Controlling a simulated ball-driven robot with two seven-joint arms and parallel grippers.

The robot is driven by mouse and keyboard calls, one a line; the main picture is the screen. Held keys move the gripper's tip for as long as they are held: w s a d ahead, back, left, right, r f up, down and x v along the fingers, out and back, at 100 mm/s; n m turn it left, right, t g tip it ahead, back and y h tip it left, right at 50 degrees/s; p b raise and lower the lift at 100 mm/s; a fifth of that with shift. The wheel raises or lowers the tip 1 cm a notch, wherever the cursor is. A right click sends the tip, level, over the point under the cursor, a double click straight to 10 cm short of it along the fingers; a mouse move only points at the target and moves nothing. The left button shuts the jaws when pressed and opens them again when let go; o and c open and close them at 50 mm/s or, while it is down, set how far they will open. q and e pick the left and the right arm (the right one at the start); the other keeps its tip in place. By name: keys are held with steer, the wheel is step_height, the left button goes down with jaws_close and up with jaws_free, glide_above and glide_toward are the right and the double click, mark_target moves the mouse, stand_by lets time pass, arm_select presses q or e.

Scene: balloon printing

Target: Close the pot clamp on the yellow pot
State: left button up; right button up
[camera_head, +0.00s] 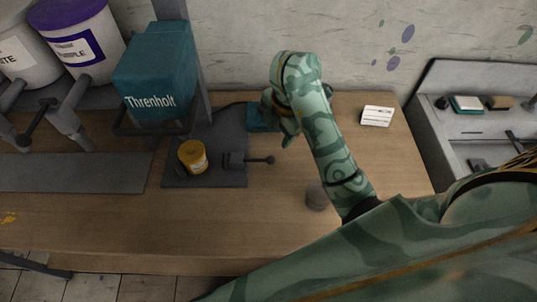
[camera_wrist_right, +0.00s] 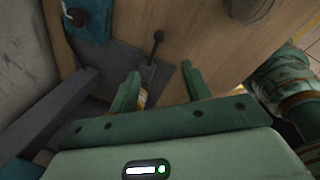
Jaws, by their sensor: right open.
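The yellow pot (camera_head: 193,156) stands upright on a dark grey base plate (camera_head: 215,180) in the head view. In the right wrist view a sliver of the pot (camera_wrist_right: 143,97) shows beside my left-hand finger. The pot clamp (camera_head: 236,159) is a grey block just right of the pot, with a rod and round knob pointing right, away from it. The clamp's knob (camera_wrist_right: 158,36) also shows in the wrist view. My right gripper (camera_head: 287,130) is open and empty, above and right of the clamp; its fingers (camera_wrist_right: 160,70) show apart. My left gripper is not visible.
A teal Threnholt box (camera_head: 155,75) hangs above and behind the pot. A small teal device (camera_head: 262,118) sits behind my right gripper. A grey round object (camera_head: 317,196) and a white card (camera_head: 377,116) are on the bench. The wood in front of the plate is clear.

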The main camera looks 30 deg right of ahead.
mark_target(271, 158)
steer(key=w+f+b, duration=0.1)
steer(key=f+b, duration=0.2)
steer(key=f, duration=0.2)
steer(key=w+f+b, duration=0.1)
steer(key=f+b, duration=0.2)
steer(key=f, duration=0.2)
steer(key=f+b, duration=0.3)
steer(key=f, duration=0.2)
steer(key=shift+w+a, duration=0.15)
steer(key=shift+w, duration=0.25)
steer(key=shift+w+f+b, duration=0.15)
steer(key=shift+f+b, duration=0.15)
steer(key=shift+f, duration=0.25)
